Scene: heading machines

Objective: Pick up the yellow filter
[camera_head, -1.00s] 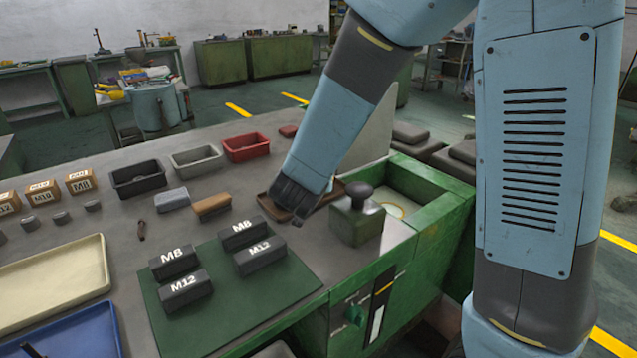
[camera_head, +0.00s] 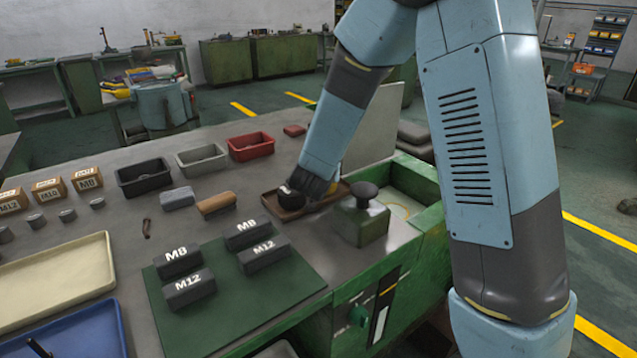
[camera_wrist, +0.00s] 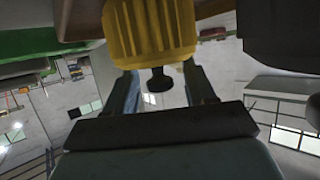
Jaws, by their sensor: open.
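The yellow filter (camera_wrist: 150,30) shows at the top of the wrist view as a ribbed yellow body. It lies ahead of my gripper (camera_wrist: 162,82), whose two fingers are apart below its edge; I cannot tell whether they touch it. A dark knob-like shape (camera_wrist: 158,80) shows between the fingers. No yellow of the filter shows in the head view.
A green block with a dark knob (camera_head: 362,215) stands just right of the tray. Red (camera_head: 250,146), grey (camera_head: 202,158) and black (camera_head: 143,177) bins stand behind and left. Labelled dark blocks sit on a green mat (camera_head: 240,310). Bare bench lies between mat and tray.

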